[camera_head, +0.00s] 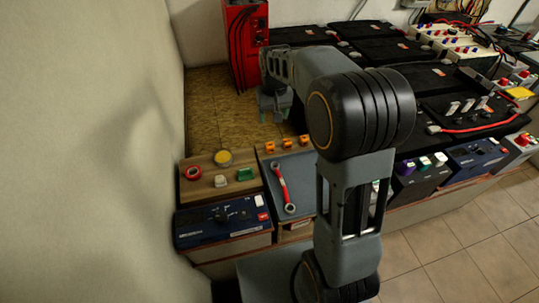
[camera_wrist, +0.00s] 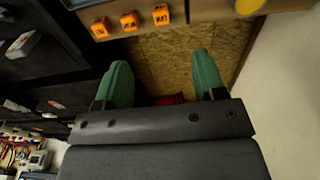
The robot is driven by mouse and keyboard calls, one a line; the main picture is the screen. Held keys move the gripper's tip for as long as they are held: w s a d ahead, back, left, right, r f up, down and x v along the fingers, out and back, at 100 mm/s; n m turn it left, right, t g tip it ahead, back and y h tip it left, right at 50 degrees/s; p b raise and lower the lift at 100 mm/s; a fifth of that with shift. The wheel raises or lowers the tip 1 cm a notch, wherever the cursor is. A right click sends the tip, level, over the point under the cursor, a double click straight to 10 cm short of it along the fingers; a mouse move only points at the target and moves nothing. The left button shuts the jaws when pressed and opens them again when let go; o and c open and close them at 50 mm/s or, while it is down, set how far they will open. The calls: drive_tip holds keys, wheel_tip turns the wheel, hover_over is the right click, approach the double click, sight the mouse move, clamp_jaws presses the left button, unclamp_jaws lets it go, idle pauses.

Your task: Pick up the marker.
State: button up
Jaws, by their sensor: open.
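I cannot make out a marker in either view. My gripper (camera_head: 274,112) hangs over the bare chipboard surface (camera_head: 215,95) at the back, left of my arm. In the wrist view my gripper (camera_wrist: 160,68) shows two green fingers spread apart, with nothing held between them. Chipboard lies beyond the fingers. A small red patch shows low between the fingers, mostly hidden by the gripper body, and I cannot tell what it is.
Several orange blocks (camera_head: 286,142) sit at the panel's back edge. A red-handled wrench (camera_head: 281,187) lies on the grey panel. A wooden panel (camera_head: 200,187) holds a yellow disc (camera_head: 223,157). A red cabinet (camera_head: 245,40) stands behind; black batteries (camera_head: 385,50) fill the right.

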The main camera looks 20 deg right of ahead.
drive_tip(key=b, duration=0.2)
hover_over(270, 145)
wheel_tip(270, 145, down, 6)
drive_tip(key=shift+g, duration=0.4)
drive_tip(key=f, duration=0.7)
drive_tip(key=shift+a+f+b, duration=0.15)
drive_tip(key=shift+a+b, duration=0.05)
drive_tip(key=shift+b, duration=0.15)
drive_tip(key=shift+w+d+f+b, duration=0.1)
drive_tip(key=shift+f+b, duration=0.15)
drive_tip(key=shift+f, duration=1.4)
drive_tip(key=shift+d+f+b, duration=0.1)
drive_tip(key=shift+f+b, duration=0.1)
drive_tip(key=shift+f, duration=1.45)
drive_tip(key=c, duration=1)
drive_tip(key=shift+r, duration=0.1)
